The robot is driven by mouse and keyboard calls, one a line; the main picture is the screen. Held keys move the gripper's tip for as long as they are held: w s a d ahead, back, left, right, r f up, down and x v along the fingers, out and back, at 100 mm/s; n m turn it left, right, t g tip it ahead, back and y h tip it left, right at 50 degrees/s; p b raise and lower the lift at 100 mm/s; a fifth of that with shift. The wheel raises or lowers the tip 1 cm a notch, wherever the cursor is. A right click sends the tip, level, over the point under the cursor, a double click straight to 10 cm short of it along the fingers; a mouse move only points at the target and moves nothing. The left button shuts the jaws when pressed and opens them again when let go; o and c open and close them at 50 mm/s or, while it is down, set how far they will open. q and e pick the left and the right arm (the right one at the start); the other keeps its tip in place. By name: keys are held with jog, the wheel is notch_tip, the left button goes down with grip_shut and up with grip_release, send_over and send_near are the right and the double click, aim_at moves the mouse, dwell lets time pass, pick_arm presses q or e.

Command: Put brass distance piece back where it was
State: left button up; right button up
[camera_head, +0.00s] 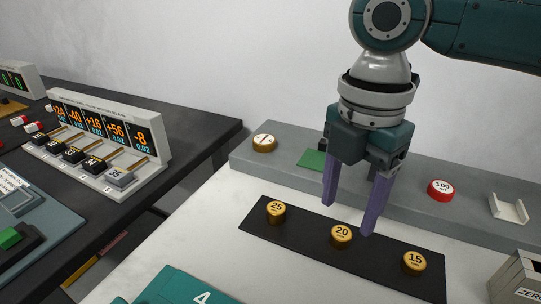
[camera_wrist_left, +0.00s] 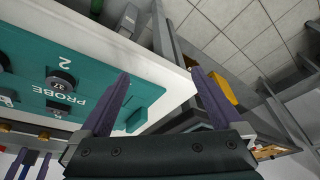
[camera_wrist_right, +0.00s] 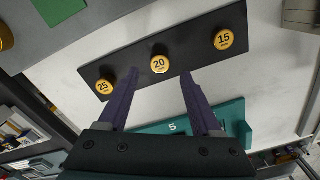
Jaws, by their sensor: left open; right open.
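Three brass pieces stand on a black strip (camera_head: 299,245): one marked 25 (camera_head: 276,212), one marked 20 (camera_head: 341,236), one marked 15 (camera_head: 414,263). Another brass piece (camera_head: 264,143) with a dark mark on top stands at the left end of the grey ledge (camera_head: 290,176). My right gripper (camera_head: 348,215) is open and empty, pointing down above the strip. In the right wrist view the 20 piece (camera_wrist_right: 160,64) shows just beyond and between its fingertips. My left gripper (camera_wrist_left: 160,75) is open and empty in the left wrist view, near a teal panel (camera_wrist_left: 75,75).
On the ledge are a green pad (camera_head: 312,159), a red 100 piece (camera_head: 440,189) and a white holder (camera_head: 508,208). A grey box (camera_head: 519,276) stands at right, a display unit (camera_head: 105,135) at left.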

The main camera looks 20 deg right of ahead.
aim_at(341, 232)
notch_tip(341, 232, up, 8)
jog(key=p, duration=0.1)
jog(key=shift+f, duration=0.1)
